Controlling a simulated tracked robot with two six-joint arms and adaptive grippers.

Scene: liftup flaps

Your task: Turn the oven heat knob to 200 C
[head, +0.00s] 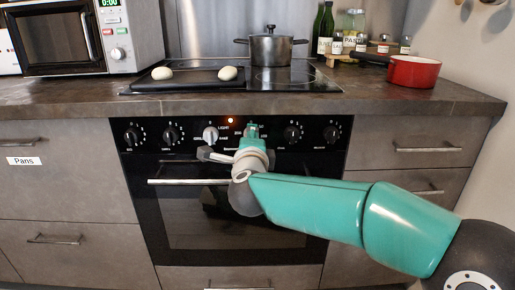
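The built-in oven (185,225) has a black control panel with a row of knobs under the counter. A light-coloured knob (210,135) left of centre has small printed words to its right. Dark knobs with white marks sit at the left (171,134) and right (292,133). Which knob sets the heat is not readable; any knob behind my gripper is hidden. My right gripper (251,130) is in front of the panel's middle, right of the light-coloured knob. Its fingers point at the panel; their opening and any contact are unclear. My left gripper is not in view.
An oven door handle (165,181) runs just below the panel. A microwave (75,38) stands at left.

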